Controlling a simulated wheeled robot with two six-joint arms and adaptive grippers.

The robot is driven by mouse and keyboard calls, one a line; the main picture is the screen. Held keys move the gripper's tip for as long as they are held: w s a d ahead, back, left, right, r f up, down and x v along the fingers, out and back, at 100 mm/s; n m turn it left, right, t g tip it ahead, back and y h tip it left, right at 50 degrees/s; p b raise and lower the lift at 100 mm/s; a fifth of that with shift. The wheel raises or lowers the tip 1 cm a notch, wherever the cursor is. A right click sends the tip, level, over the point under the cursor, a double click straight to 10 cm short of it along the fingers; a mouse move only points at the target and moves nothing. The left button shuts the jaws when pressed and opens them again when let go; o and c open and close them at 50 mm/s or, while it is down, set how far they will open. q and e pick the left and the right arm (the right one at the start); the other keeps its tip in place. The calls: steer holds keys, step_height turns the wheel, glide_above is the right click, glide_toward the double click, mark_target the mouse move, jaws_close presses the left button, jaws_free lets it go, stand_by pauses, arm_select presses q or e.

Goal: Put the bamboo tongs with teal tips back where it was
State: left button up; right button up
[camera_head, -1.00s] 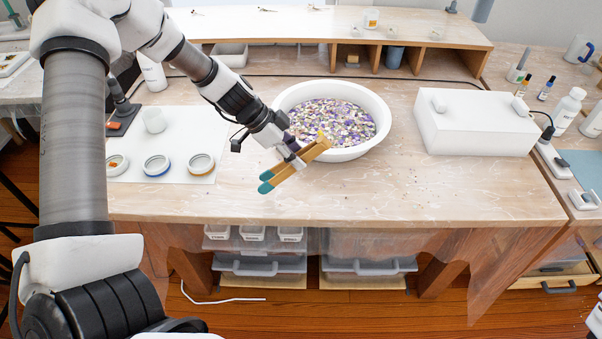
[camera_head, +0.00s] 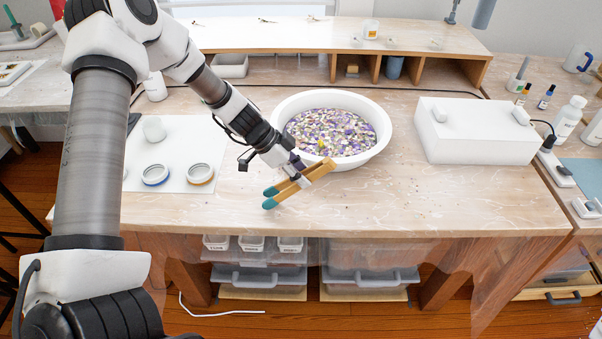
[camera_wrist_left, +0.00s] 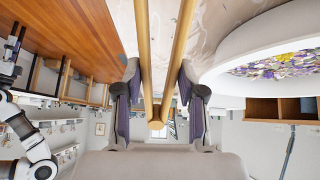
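The bamboo tongs (camera_head: 299,183) have two light wooden arms and teal tips. My left gripper (camera_head: 302,173) is shut on them, in front of the white basin and over the workbench. The teal tips point left and toward the bench's front edge. In the left wrist view the tongs' two wooden arms (camera_wrist_left: 146,60) run between the gripper's fingers (camera_wrist_left: 157,95); the teal tips are out of that view. I cannot tell whether the tongs touch the bench.
The white basin (camera_head: 375,150) holds purple, white and yellow chips. A white box (camera_head: 475,135) stands to its right. A white mat (camera_head: 190,130) with jar lids and a cup lies left. The bench front (camera_head: 420,205) is clear. A raised shelf (camera_head: 290,36) stands behind.

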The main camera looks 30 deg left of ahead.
arm_select(q)
steer(key=shift+f, duration=0.25)
steer(key=o, duration=0.6)
steer(key=shift+c, duration=0.2)
steer(key=shift+r, duration=0.1)
